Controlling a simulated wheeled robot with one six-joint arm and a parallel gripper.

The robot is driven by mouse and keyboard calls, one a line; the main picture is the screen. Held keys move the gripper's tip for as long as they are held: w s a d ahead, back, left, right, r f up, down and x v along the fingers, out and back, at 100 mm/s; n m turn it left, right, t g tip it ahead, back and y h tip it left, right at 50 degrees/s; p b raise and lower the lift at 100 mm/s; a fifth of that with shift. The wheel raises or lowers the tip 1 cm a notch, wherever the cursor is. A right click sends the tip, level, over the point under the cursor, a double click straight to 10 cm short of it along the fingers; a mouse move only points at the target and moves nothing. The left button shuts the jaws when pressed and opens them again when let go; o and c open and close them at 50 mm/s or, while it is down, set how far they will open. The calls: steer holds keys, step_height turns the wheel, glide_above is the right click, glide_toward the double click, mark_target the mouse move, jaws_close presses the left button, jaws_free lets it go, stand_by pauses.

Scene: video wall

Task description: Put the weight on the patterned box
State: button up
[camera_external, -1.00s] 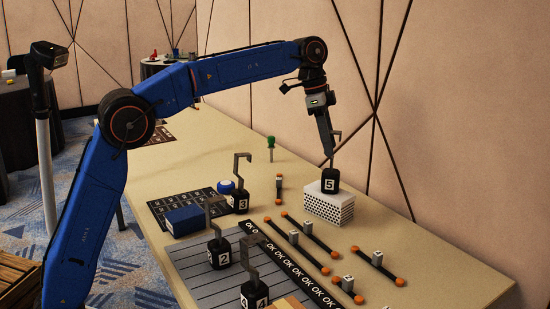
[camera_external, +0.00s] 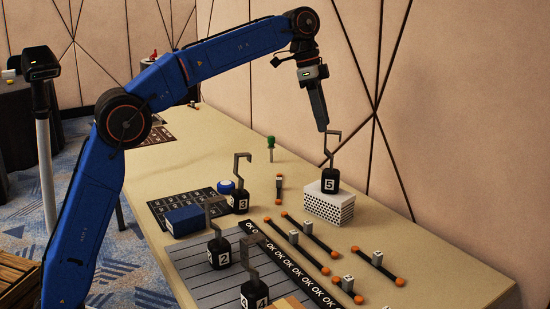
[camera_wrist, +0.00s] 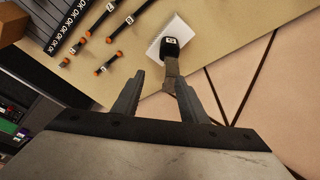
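The black weight marked 5 (camera_external: 329,180), with a grey hook on top, stands upright on the patterned box (camera_external: 322,205), which is white with black dots on its side. My gripper (camera_external: 324,128) is above the weight, near the top of its hook and no longer around it. In the wrist view my gripper (camera_wrist: 158,88) has its two fingers spread apart with nothing between them. The weight (camera_wrist: 170,48) shows just beyond the fingertips, its hook pointing toward them, and the box (camera_wrist: 182,33) is behind it.
Hooked weights marked 2 (camera_external: 219,252), 3 (camera_external: 240,202) and 4 (camera_external: 254,293) stand to the left. The wall rises close behind the patterned box.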

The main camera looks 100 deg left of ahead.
steer(key=s+d+f, duration=0.2)
steer(key=s+d, duration=0.2)
steer(key=d, duration=0.7)
steer(key=s+d+f, duration=0.1)
steer(key=s+d, duration=0.3)
steer(key=d, duration=0.6)
steer(key=s+d+f, duration=0.2)
steer(key=s+d, duration=0.2)
steer(key=d, duration=0.7)
steer(key=s+d+f, duration=0.8)
steer(key=s+f, duration=0.4)
steer(key=s+d+f+t, duration=0.1)
steer(key=s+d+f, duration=0.7)
steer(key=s+f, duration=0.4)
steer(key=shift+s+t, duration=0.3)
steer(key=shift+s, duration=0.4)
